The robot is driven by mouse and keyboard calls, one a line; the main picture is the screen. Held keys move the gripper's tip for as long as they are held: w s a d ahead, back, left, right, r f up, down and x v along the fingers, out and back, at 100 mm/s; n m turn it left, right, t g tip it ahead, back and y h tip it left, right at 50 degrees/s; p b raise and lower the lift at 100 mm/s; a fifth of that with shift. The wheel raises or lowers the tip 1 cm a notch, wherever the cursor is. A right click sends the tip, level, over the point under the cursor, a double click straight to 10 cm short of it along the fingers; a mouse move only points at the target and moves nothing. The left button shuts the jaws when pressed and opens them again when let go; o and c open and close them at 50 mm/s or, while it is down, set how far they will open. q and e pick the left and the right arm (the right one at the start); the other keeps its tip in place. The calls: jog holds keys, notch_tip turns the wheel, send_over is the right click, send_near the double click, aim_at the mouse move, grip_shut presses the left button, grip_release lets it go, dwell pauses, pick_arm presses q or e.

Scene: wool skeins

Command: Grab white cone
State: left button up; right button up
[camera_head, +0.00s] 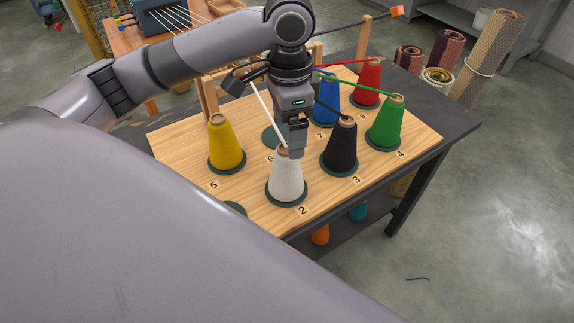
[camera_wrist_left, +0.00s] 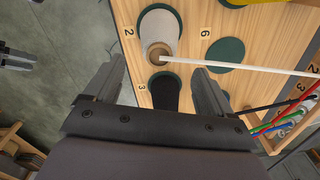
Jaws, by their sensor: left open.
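The white cone (camera_head: 286,180) stands upright on a dark green pad at number 2, near the front edge of the wooden board. In the left wrist view the white cone (camera_wrist_left: 158,27) shows with its brown tip beyond my fingers, and a white strand runs from the tip to the right. My left gripper (camera_head: 297,152) points down just above and behind the cone's top, overlapping it in the head view. In the wrist view my left gripper (camera_wrist_left: 160,67) has its fingers wide apart with nothing held between them. I cannot tell whether a finger touches the cone.
A black cone (camera_head: 341,147) stands right of the white one, with a green cone (camera_head: 386,123) beyond. A yellow cone (camera_head: 225,145) stands left; blue (camera_head: 326,103) and red (camera_head: 367,84) cones stand behind. The pad at number 6 (camera_wrist_left: 224,54) is empty. Colored strands cross above the board.

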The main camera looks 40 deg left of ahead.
aim_at(286, 147)
pick_arm(q)
jog(key=f, duration=0.5)
jog(key=shift+s+a+f, duration=0.1)
jog(key=shift+s+f, duration=0.2)
jog(key=shift+r, duration=0.1)
grip_shut()
